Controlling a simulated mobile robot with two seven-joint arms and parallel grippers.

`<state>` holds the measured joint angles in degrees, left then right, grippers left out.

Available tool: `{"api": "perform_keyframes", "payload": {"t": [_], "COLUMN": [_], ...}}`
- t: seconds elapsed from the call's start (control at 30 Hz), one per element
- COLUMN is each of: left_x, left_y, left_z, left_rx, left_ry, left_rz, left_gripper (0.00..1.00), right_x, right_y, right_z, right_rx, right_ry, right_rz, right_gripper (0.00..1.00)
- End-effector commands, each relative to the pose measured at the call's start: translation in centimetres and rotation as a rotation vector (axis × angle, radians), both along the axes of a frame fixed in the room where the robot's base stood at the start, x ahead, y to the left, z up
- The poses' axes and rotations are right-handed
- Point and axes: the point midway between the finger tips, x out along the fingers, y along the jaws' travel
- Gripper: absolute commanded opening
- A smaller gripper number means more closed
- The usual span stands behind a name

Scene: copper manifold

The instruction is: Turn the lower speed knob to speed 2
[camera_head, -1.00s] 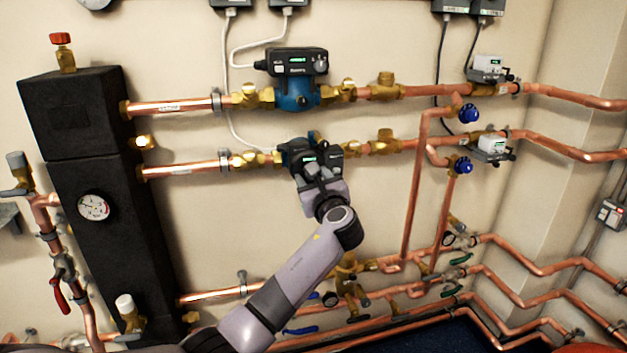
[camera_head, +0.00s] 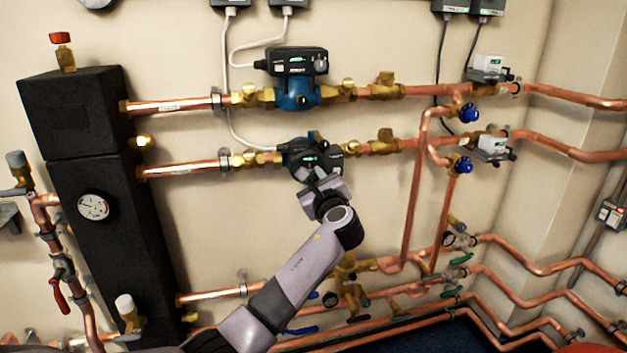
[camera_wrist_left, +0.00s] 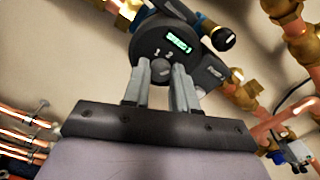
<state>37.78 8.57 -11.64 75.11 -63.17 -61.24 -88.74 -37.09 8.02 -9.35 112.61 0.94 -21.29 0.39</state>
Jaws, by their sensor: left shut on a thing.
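The lower pump (camera_head: 300,152) sits on the second copper pipe and has a dark round face with a small green display. In the left wrist view its face (camera_wrist_left: 150,45) shows the marks 1 and 2 below the lit display; the display text is blurred. The lower speed knob (camera_wrist_left: 161,73) is a small grey knob at the bottom of that face. My left gripper (camera_head: 316,178) reaches up to the pump from below. In the left wrist view its fingers (camera_wrist_left: 161,78) are shut on the knob, one on each side. The knob's pointer cannot be read.
The upper pump (camera_head: 295,88) sits on the pipe above. Brass valves (camera_head: 386,143) and blue-capped fittings (camera_head: 463,165) lie to the right. A tall black insulated block (camera_head: 110,220) stands at the left. Bare wall is open between the block and my arm.

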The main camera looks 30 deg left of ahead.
Motion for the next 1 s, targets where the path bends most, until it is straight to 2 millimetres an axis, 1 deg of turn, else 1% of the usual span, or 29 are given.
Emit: {"api": "perform_keyframes", "payload": {"t": [0.2,0.5,0.7,1.0], "left_x": [0.0,0.0,0.0,0.0], "left_y": [-0.1,-0.1,-0.1,-0.1], "left_z": [-0.3,-0.3,-0.3,-0.2], "left_rx": [-0.124,-0.265,-0.323,-0.355], "left_ry": [-0.141,-0.305,-0.373,-0.41], "left_rz": [0.0,-0.001,-0.001,-0.001], "left_gripper": [0.0,0.0,0.0,0.0], "right_x": [0.0,0.0,0.1,0.3], "right_y": [0.0,0.2,0.4,0.5], "right_z": [-0.6,-1.2,-1.3,-1.0], "right_rx": [0.002,0.005,0.01,0.013], "right_ry": [0.006,0.007,0.008,0.002], "right_rz": [-0.001,0.002,0.006,0.008], "right_gripper": [0.51,0.51,0.51,0.51]}}
